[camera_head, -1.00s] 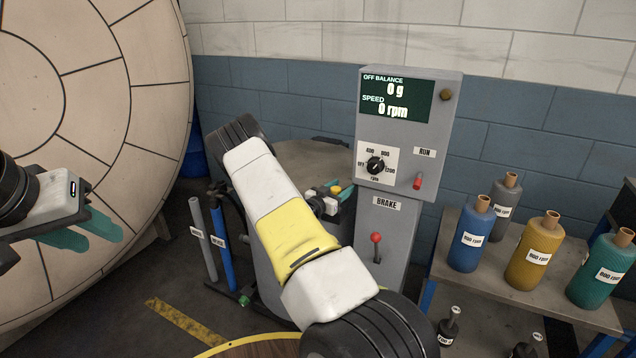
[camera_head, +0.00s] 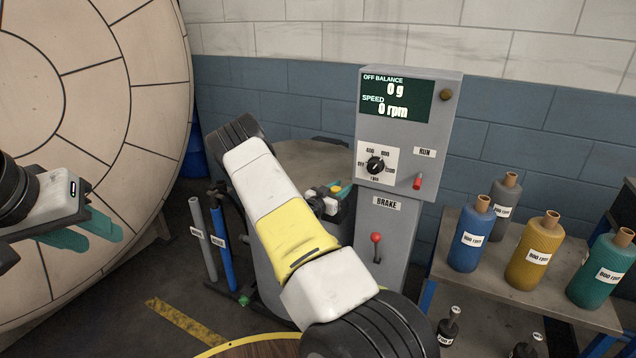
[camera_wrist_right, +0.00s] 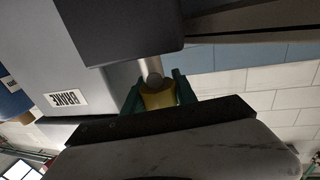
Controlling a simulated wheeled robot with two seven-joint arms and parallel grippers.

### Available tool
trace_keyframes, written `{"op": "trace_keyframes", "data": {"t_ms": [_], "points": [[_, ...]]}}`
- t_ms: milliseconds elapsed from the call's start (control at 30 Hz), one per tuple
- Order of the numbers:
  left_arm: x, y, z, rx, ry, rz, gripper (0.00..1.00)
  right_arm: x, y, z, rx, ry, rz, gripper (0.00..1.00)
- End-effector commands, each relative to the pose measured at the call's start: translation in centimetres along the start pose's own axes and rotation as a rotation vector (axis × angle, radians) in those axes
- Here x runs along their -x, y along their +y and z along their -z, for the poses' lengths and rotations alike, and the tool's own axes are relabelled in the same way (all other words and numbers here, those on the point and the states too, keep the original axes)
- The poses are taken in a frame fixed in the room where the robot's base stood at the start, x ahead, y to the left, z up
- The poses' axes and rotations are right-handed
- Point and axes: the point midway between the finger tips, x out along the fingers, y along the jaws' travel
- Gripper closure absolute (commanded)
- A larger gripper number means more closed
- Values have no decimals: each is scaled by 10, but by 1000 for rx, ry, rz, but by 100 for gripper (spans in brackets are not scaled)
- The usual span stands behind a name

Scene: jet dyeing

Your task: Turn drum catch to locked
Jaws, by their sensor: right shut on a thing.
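A yellow knob on a short metal shaft, which appears to be the drum catch (camera_wrist_right: 158,98), sits between the green fingers of my right gripper (camera_wrist_right: 160,92) in the right wrist view. The fingers press on it from both sides. In the head view the same yellow piece (camera_head: 336,188) shows small beside the control cabinet, with my right gripper (camera_head: 338,195) at it, partly hidden behind my own right arm. The catch's locked or unlocked marking cannot be read. My left gripper (camera_head: 100,231) is at the left, in front of the big round panel, holding nothing visible.
Several bottles stand on a bench (camera_head: 500,282) at right. Pipes (camera_head: 222,245) stand left of my right arm.

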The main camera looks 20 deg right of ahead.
Motion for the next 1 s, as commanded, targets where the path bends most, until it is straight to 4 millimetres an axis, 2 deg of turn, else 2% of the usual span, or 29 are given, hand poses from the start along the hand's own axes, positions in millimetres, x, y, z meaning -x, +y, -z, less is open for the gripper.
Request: {"op": "trace_keyframes", "data": {"t_ms": [667, 1000], "points": [[0, 0, 0, 0, 0, 0, 64, 0, 0, 0, 0, 0, 4, 100], [0, 0, 0, 0, 0, 0, 64, 0, -2, 0, 4, -1, 119, 100]]}}
